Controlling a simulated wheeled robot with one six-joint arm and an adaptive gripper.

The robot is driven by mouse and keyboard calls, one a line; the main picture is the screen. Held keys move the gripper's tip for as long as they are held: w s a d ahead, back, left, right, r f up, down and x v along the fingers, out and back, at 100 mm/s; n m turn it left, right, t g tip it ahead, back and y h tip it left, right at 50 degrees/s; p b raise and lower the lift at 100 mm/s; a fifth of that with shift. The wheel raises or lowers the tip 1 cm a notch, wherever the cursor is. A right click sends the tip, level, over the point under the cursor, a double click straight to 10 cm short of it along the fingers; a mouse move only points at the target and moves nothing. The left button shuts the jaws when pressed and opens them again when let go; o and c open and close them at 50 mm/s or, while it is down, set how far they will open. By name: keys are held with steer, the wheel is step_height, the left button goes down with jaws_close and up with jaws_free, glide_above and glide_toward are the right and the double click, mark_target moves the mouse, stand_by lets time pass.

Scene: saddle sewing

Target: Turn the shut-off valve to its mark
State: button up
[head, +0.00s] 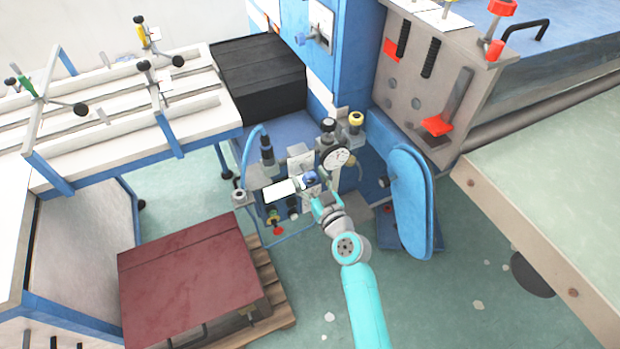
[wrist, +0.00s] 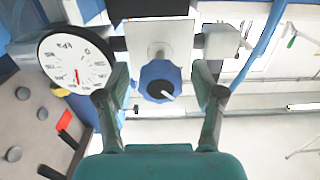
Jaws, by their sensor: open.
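The shut-off valve is a blue lobed knob (wrist: 160,82) with a dark centre and a white pointer line slanting to the lower right in the wrist view. It sits on a white plate (wrist: 140,40). In the head view the knob (head: 310,178) is small and partly hidden by my gripper (head: 318,192). In the wrist view my gripper (wrist: 162,88) is open, its two fingers on either side of the knob, with visible gaps. I cannot make out the target mark.
A round pressure gauge (wrist: 76,62) with a red needle is close to the left finger; it also shows in the head view (head: 335,157). A blue hose (head: 249,150) curves at the left of the valve assembly. A blue oval panel (head: 411,200) stands to the right.

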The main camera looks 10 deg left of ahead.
steer(key=c, duration=1.2)
steer(key=shift+o, duration=0.2)
steer(key=shift+m, duration=0.3)
steer(key=m, duration=0.3)
steer(key=shift+m, duration=0.3)
steer(key=m, duration=0.4)
steer(key=shift+m, duration=0.3)
steer(key=m, duration=0.4)
steer(key=shift+m, duration=2.5)
